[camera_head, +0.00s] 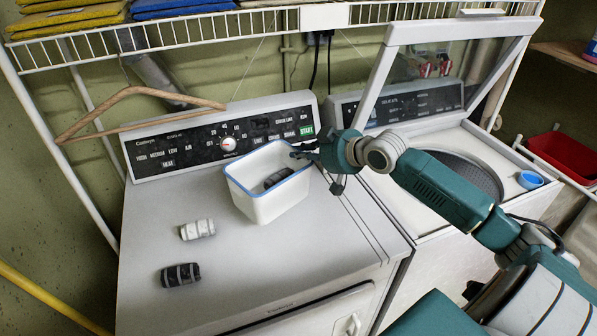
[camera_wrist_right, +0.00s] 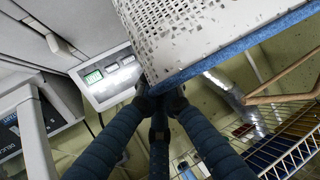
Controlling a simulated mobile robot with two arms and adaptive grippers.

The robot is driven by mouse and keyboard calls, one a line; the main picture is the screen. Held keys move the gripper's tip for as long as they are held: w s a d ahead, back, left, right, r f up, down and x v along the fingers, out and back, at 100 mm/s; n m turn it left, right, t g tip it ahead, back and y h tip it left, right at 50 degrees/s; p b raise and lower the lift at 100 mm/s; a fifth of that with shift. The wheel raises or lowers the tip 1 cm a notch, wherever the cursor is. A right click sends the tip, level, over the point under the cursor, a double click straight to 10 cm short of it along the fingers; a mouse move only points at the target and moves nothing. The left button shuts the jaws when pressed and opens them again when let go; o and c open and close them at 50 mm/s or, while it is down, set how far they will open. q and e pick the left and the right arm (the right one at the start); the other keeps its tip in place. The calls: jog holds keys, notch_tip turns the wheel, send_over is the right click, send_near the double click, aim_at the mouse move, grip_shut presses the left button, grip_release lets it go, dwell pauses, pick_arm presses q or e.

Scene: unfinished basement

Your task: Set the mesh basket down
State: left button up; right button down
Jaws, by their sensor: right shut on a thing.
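The white mesh basket (camera_head: 285,199) with a blue rim is over the right part of the dryer top (camera_head: 235,265), near the control panel. I cannot tell whether its bottom touches the dryer. A dark banded roll (camera_head: 278,178) lies inside it. My right gripper (camera_head: 304,152) is shut on the rim at the basket's back right corner. In the right wrist view, the gripper (camera_wrist_right: 160,98) pinches the blue rim, and the perforated basket wall (camera_wrist_right: 190,32) fills the top middle. My left gripper is not in view.
A pale roll (camera_head: 197,229) and a dark roll (camera_head: 181,275) lie on the dryer's left side. A wooden hanger (camera_head: 125,92) hangs from the wire shelf (camera_head: 220,32). The washer (camera_head: 470,145) stands open at right, with a blue cup (camera_head: 530,180). The dryer's front middle is clear.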

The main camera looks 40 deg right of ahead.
notch_tip(320, 180, down, 7)
jog(key=p, duration=0.1)
dwell(0.3)
jog(key=shift+f, duration=0.2)
jog(key=c, duration=1.9)
grip_release()
